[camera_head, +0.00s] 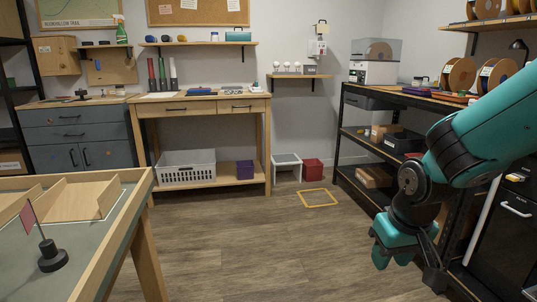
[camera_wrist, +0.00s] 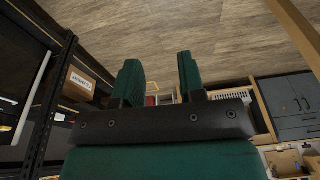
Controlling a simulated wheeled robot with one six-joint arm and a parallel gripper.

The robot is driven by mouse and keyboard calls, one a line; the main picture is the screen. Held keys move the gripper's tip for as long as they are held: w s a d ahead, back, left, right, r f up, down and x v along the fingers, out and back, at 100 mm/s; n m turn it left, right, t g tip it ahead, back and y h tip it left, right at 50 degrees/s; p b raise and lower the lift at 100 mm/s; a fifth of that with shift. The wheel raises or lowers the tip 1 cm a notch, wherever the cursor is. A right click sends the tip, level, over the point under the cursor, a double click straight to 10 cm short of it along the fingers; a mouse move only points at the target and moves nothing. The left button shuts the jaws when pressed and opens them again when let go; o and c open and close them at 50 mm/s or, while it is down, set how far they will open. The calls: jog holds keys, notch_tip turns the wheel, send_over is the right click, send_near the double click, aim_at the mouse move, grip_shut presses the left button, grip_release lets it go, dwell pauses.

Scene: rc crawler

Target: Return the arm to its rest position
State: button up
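My teal arm (camera_head: 490,125) reaches in from the right side of the head view and bends down at its wrist. Its end hangs over the floor, in front of the black shelving on the right. In the wrist view my gripper (camera_wrist: 160,66) shows two green fingers standing apart. Nothing is held between them; floor and distant furniture show through the gap. The fingertips are hard to make out in the head view.
Black shelving (camera_head: 352,133) with spools and boxes stands close to the arm on the right. A wood-rimmed table (camera_head: 134,205) with a small flag (camera_head: 28,214) is at the left front. Wooden floor (camera_head: 235,235) lies clear between them. A yellow floor outline (camera_head: 318,205) is farther back.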

jog(key=s+a+r+n+g+y, duration=0.1)
jog(key=s+a+r+n, duration=0.15)
jog(key=s, duration=0.35)
jog(key=s+a+r+n+y, duration=0.1)
jog(key=s+a+r, duration=0.2)
jog(key=s+a, duration=0.15)
jog(key=s+a+r+n+g+y, duration=0.1)
jog(key=s+a+r+n+y, duration=0.15)
jog(key=s, duration=0.35)
notch_tip(320, 180, up, 27)
jog(key=s+p, duration=0.1)
jog(key=p, duration=2.5)
jog(key=shift+a+h, duration=0.3)
jog(key=shift+h, duration=0.05)
